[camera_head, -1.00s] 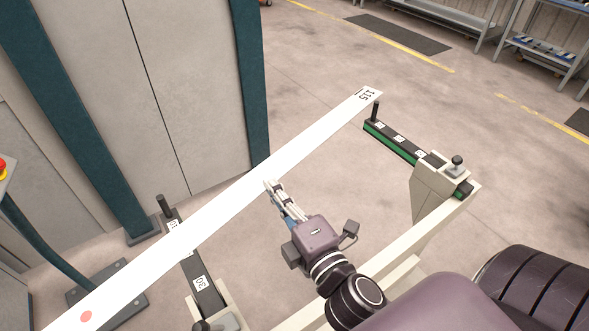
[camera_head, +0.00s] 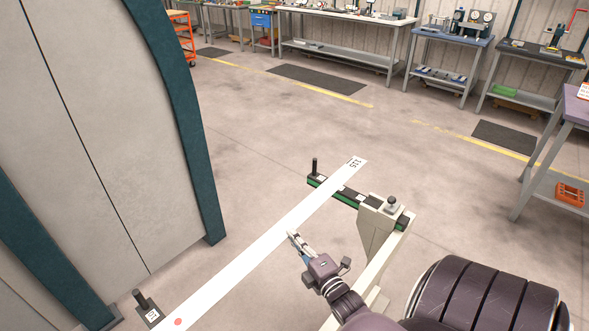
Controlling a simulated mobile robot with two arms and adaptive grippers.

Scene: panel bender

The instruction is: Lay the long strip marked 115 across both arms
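The long white strip (camera_head: 262,249) runs diagonally, with 115 printed at its far end and a red dot at its near end. My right gripper (camera_head: 291,236) is at the strip's right edge near mid-length, its fingers apparently closed on it. The far end crosses over the right support arm (camera_head: 348,194), which has a green side and an upright post (camera_head: 315,166) at its tip. The near end is beside the left support arm (camera_head: 149,313) and its post; most of that arm is out of frame. Whether the strip touches either arm is unclear. My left gripper is not in view.
A grey machine cabinet (camera_head: 110,130) with teal uprights stands at the left, close to the strip. A clamp block (camera_head: 378,220) sits on the beige frame at right. Open floor lies beyond; benches (camera_head: 345,55) line the back.

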